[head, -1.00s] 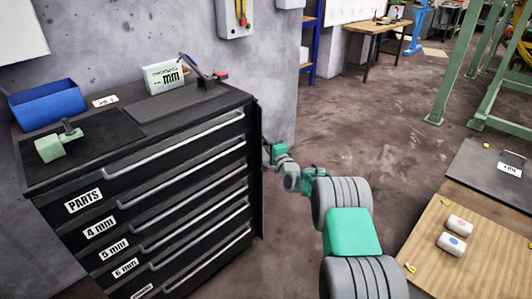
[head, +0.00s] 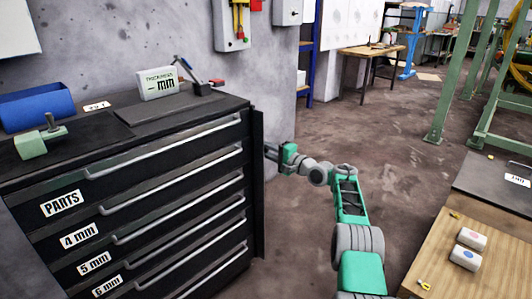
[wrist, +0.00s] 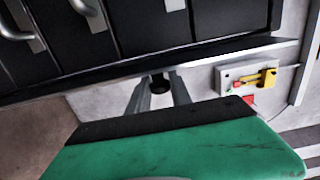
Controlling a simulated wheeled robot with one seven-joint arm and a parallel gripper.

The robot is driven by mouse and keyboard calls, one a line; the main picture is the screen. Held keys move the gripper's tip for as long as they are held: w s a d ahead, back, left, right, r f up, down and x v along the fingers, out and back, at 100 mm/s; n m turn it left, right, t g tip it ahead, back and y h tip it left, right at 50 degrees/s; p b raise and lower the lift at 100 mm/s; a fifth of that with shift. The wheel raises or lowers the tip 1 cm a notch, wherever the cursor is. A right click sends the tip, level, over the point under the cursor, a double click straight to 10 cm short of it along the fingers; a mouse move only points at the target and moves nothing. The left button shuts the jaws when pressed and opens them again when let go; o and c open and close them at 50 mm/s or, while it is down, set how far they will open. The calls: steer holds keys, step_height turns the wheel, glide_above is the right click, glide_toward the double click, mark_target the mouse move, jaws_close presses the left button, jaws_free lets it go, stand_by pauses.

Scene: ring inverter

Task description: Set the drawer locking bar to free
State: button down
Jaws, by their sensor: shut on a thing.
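The black drawer cabinet (head: 150,190) stands at the left with its drawers shut. A dark upright locking bar (head: 258,205) runs along the right edge of its front. In the wrist view the bar (wrist: 225,50) crosses the picture as a long dark strip with a pale edge. My gripper (head: 268,150) is beside the bar at its right, at the upper part. In the wrist view the two grey fingers of my gripper (wrist: 160,88) are closed around a small dark round knob (wrist: 160,84) next to the bar. How the knob joins the bar is hidden.
A blue bin (head: 36,107), a pale green clamp-like part (head: 40,140) and a white box (head: 158,83) are on the cabinet top. A wooden table (head: 455,265) with two small white blocks stands at the right. Open floor lies between.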

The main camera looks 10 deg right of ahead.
steer(key=shift+w+r, duration=0.1)
stand_by(0.3)
steer(key=c, duration=1.2)
jaws_free()
steer(key=p+v, duration=0.2)
steer(key=v, duration=0.5)
steer(key=shift+s+d, duration=0.25)
steer(key=shift+s, duration=0.1)
